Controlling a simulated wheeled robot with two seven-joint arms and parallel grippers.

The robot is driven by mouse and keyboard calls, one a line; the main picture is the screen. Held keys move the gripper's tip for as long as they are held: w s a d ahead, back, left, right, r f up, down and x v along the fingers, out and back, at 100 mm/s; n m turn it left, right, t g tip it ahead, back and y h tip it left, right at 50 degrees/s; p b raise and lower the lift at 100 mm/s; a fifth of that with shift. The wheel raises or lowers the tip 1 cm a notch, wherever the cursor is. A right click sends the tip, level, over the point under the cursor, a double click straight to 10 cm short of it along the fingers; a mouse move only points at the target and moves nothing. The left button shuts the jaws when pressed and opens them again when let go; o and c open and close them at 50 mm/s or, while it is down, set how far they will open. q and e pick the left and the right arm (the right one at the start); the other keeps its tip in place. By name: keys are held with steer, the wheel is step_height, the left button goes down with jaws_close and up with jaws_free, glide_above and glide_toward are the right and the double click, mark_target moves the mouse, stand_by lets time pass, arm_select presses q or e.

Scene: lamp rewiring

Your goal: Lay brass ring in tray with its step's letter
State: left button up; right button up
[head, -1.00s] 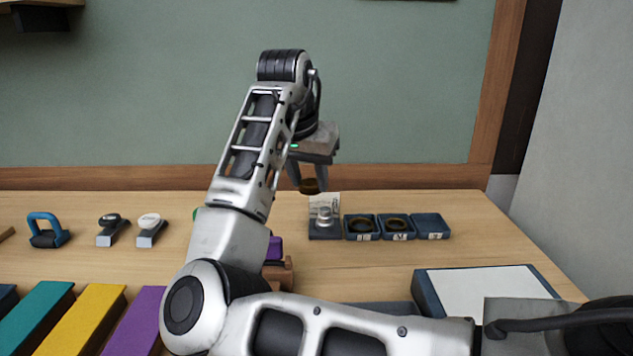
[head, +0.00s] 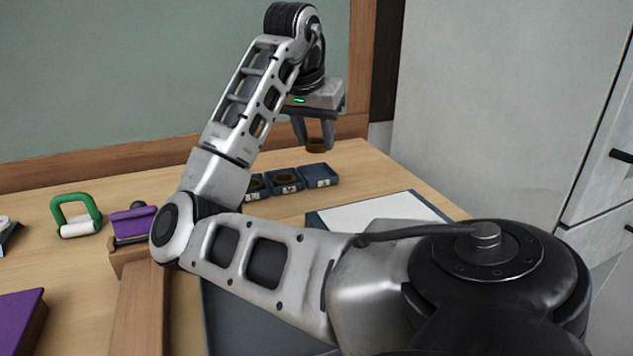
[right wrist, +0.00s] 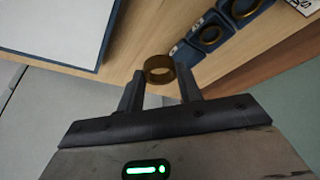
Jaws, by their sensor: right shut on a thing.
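A brass ring (head: 316,145) is held between the fingertips of my right gripper (head: 316,140), raised above the table. The ring also shows at the fingertips in the right wrist view (right wrist: 159,69). A row of small dark blue trays stands below and to the left of it in the head view. The right-end tray (head: 320,174) looks empty. The middle tray (head: 286,182) and the left tray (head: 257,188) each have a ring in them. White letter labels show on the tray fronts, too small to read surely. My left gripper is out of view.
A blue-edged white panel (head: 385,212) lies in front of the trays. A green-handled tool (head: 76,216), a purple block (head: 133,223) and a wooden stand (head: 139,300) are at left. The right table edge lies close beyond the trays. My right arm hides part of the table.

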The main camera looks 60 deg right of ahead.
steer(key=w+d+f, duration=0.4)
steer(key=d, duration=0.4)
glide_toward(318, 177)
steer(key=shift+s+d+f, duration=0.1)
steer(key=shift+d+f, duration=0.65)
steer(key=shift+d, duration=0.15)
steer(key=shift+w+d+f, duration=0.2)
steer(key=shift+d+f, duration=0.05)
steer(key=shift+f, duration=0.1)
step_height(318, 177, down, 3)
steer(key=shift+d+f, duration=0.15)
steer(key=shift+f, duration=0.1)
steer(key=o, duration=0.7)
steer(key=shift+f, duration=0.1)
steer(key=shift+c, duration=0.2)
